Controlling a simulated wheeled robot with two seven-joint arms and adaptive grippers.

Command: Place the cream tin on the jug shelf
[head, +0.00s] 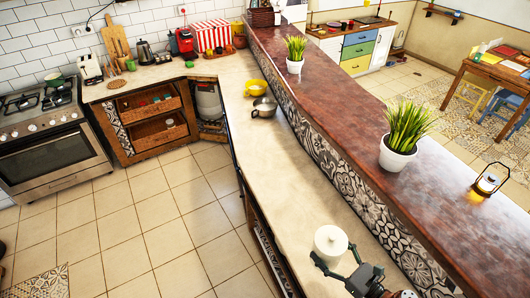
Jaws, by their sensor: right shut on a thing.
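A cream tin (330,241), a short round can with a small dark spot on its top, is at the bottom of the head view. My right gripper (335,259) is shut on it from below and to the right in the picture. The tin looks upright and is in front of the pale counter; I cannot tell its height over it. I see no jug and cannot make out which shelf is the jug shelf. My left gripper is not in view.
Tiled floor lies left.

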